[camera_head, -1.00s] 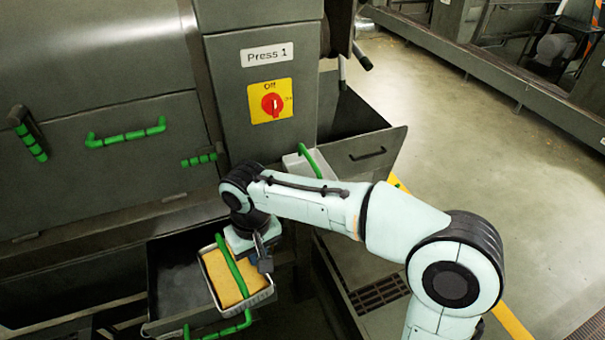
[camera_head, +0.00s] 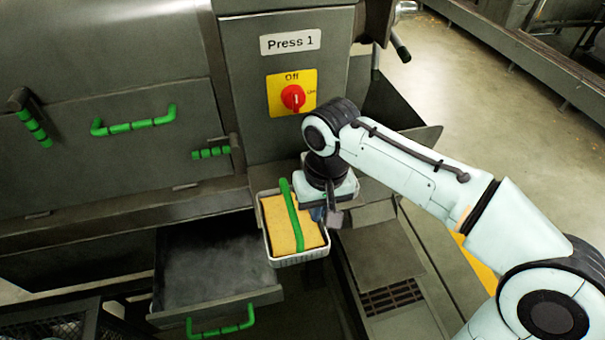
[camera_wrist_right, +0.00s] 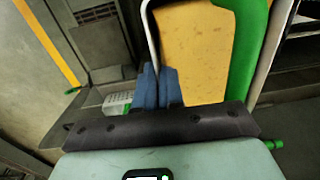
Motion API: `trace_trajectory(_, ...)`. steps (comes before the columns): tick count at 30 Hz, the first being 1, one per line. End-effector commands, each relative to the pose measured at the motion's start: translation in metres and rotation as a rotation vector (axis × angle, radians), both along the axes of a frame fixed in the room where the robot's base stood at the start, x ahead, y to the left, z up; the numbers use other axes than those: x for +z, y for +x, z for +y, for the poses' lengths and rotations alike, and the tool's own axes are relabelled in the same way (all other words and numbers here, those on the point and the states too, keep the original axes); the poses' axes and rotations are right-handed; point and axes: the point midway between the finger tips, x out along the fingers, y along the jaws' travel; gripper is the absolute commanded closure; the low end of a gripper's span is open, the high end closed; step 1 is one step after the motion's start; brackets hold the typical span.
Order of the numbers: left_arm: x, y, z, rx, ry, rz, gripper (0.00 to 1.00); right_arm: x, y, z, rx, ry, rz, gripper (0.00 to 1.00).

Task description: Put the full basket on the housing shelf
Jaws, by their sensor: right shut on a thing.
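The full basket (camera_head: 268,243) is a light grey basket filled with a flat yellow mass (camera_head: 285,222), with a green handle arched across it. It is just right of the open drawer (camera_head: 215,265), below the Press 1 panel. My right gripper (camera_head: 320,213) is shut on its right rim; the wrist view shows the blue fingers (camera_wrist_right: 157,88) closed on the rim, with the yellow mass (camera_wrist_right: 195,50) and green handle beyond. I cannot tell whether the basket's underside touches anything. Which surface is the housing shelf is unclear; a ledge (camera_head: 110,220) runs along the housing. My left gripper is not in view.
The Press 1 column with a red switch (camera_head: 292,97) stands behind the basket. A dark open bin (camera_head: 405,120) is at its right. Green handles stick out from the housing doors.

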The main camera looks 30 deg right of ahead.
Motion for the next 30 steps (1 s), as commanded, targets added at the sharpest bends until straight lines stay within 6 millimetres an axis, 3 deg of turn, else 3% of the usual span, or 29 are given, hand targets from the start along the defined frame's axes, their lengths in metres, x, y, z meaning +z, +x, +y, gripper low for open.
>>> trace_trajectory(1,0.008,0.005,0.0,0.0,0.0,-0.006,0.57,0.003,0.016,-0.003,-0.003,-0.002,0.001,1.0)
trace_trajectory(9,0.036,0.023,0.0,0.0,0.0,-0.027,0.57,0.005,0.088,-0.021,-0.003,-0.002,0.0,1.0)
trace_trajectory(18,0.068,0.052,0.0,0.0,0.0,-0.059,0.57,0.005,0.152,-0.037,-0.003,-0.001,-0.005,1.0)
trace_trajectory(21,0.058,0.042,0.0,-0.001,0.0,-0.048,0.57,-0.015,0.146,-0.036,-0.001,0.0,0.001,1.0)
trace_trajectory(26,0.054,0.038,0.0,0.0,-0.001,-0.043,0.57,-0.028,0.146,-0.035,-0.001,0.0,0.001,1.0)
trace_trajectory(30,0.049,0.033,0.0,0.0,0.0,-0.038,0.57,-0.052,0.145,-0.035,0.0,0.0,0.005,1.0)
